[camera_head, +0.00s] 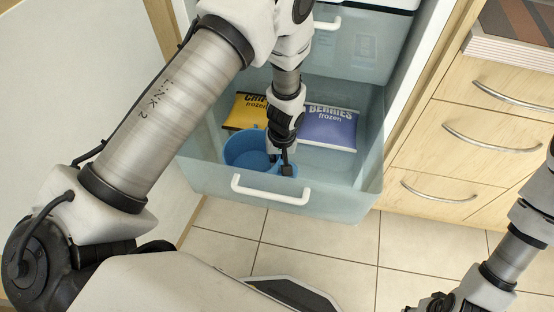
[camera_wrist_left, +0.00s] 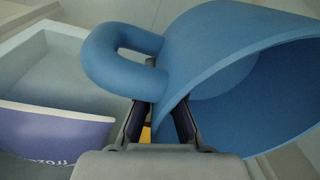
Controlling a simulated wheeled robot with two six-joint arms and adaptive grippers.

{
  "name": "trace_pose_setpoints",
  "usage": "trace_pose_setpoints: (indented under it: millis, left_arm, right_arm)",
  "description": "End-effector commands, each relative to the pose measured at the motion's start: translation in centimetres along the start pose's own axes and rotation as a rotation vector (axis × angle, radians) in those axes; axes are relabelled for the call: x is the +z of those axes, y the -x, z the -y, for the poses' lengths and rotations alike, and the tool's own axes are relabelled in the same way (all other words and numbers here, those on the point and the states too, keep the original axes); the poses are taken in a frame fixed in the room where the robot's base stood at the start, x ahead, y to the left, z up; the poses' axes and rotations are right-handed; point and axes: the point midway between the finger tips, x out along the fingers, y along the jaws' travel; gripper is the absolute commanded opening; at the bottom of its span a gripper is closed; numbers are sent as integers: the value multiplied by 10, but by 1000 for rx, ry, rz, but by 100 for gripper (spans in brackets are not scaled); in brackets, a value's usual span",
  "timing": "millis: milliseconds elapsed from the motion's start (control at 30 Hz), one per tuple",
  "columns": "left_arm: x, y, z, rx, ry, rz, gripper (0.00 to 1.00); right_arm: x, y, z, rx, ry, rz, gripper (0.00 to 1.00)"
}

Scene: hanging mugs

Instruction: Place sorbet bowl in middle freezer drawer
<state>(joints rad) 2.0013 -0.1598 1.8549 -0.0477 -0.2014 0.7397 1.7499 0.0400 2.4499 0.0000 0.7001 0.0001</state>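The blue sorbet bowl (camera_head: 243,148), with a thick loop handle, is inside the pulled-out, see-through freezer drawer (camera_head: 225,183), at its front left. My left gripper (camera_head: 287,165) reaches down into the drawer at the bowl's right side. In the left wrist view the bowl (camera_wrist_left: 225,50) looms large, its handle at the upper left. The left gripper's fingers (camera_wrist_left: 160,118) are on either side of the bowl's wall near the handle, with the wall filling the space between the tips. Whether the bowl touches the drawer floor is hard to see. My right gripper (camera_head: 440,302) is partly cut off at the bottom right.
A yellow frozen bag (camera_head: 245,112) and a purple berries bag (camera_head: 328,128) lie behind the bowl; the purple one also shows in the left wrist view (camera_wrist_left: 50,130). Another drawer handle (camera_head: 328,23) is above. Wooden drawers (camera_head: 480,130) stand at right, over tiled floor.

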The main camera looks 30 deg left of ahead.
Motion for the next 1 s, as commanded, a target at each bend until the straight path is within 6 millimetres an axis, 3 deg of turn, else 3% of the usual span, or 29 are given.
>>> trace_pose_setpoints:
  millis: [667,767,1000]
  left_arm:
    - [0,-6,-1,0,0,-1,0]
    - [0,-5,-1,0,0,-1,33]
    - [0,-5,-1,0,0,-1,35]
  right_arm:
    - [0,-5,0,0,0,0,40]
    - [0,-4,0,0,0,0,40]
    - [0,-5,0,0,0,0,40]
